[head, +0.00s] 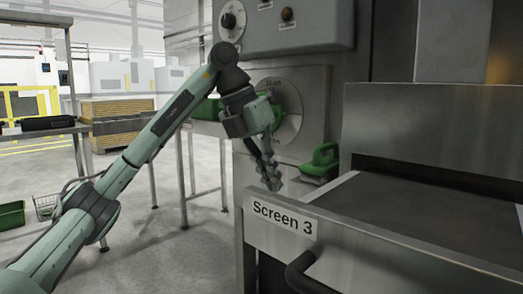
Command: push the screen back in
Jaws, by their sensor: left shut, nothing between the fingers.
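The screen drawer stands pulled out at the lower right, with a grey front panel (375,262) labelled "Screen 3" (283,221). A dark curved handle (305,274) sits on the front, below the label. The dark flat screen surface (430,215) shows behind the panel and runs back to the slot in the steel housing (440,125). My left gripper (273,183) is shut and empty. It points down, just above and behind the left end of the front panel in the picture; I cannot tell whether it touches. My right gripper is not in view.
A green-handled tool or latch (322,160) sits on the machine, right of my left gripper. A control box with knobs (285,25) is above. Steel tables (105,125) stand at the left, with a green bin (12,214) and wire basket (46,206). Floor between is open.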

